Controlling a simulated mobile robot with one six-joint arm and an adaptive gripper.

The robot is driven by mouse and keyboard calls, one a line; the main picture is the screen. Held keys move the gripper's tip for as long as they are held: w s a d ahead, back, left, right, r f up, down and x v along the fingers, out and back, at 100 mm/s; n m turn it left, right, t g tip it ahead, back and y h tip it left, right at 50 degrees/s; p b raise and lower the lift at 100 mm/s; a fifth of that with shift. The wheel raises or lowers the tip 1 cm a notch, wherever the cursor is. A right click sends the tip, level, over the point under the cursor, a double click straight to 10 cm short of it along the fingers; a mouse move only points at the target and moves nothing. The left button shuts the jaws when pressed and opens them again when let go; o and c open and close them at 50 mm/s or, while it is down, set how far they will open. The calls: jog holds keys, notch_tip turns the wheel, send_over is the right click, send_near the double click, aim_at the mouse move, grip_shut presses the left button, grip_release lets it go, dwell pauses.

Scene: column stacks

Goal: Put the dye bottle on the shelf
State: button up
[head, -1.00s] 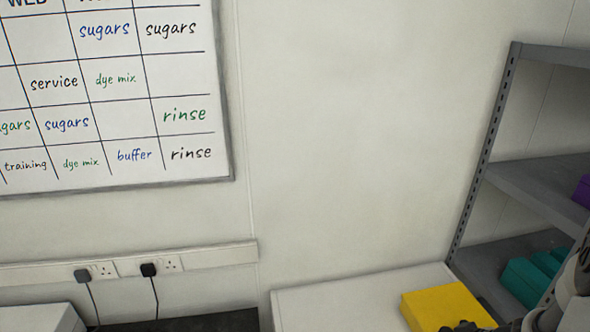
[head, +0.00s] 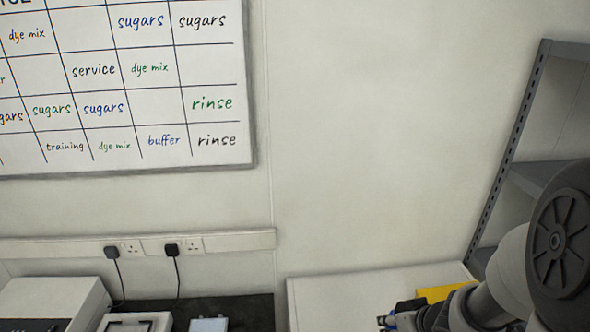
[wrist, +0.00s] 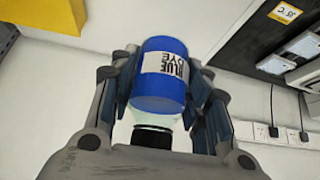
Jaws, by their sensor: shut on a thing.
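The dye bottle (wrist: 160,92) is blue, with a white label reading "BLUE DYE" and a clear shoulder above a black cap. It appears cap-down in the wrist view. My gripper (wrist: 166,82) is shut on it, with a finger on either side of its body. In the head view my gripper (head: 400,316) is low at the right of centre, partly cut off by the bottom edge. The shelf (head: 540,176) is a grey metal rack at the right, largely hidden behind my arm.
A white surface (head: 340,294) lies below the wall, with a yellow box (head: 442,292) on it beside my arm. A dark bench (head: 250,309) with white equipment (head: 52,302) is at the lower left. Sockets with two plugs and a whiteboard (head: 120,90) are on the wall.

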jog(key=w+a+r, duration=0.2)
jog(key=a, duration=0.3)
jog(key=w+a+r+m, duration=0.1)
jog(key=w+a, duration=0.1)
jog(key=a, duration=0.3)
jog(key=shift+a+r+h, duration=0.15)
jog(key=shift+r+h, duration=0.25)
notch_tip(320, 180, down, 11)
jog(key=b, duration=1.1)
jog(key=shift+w+f, duration=0.1)
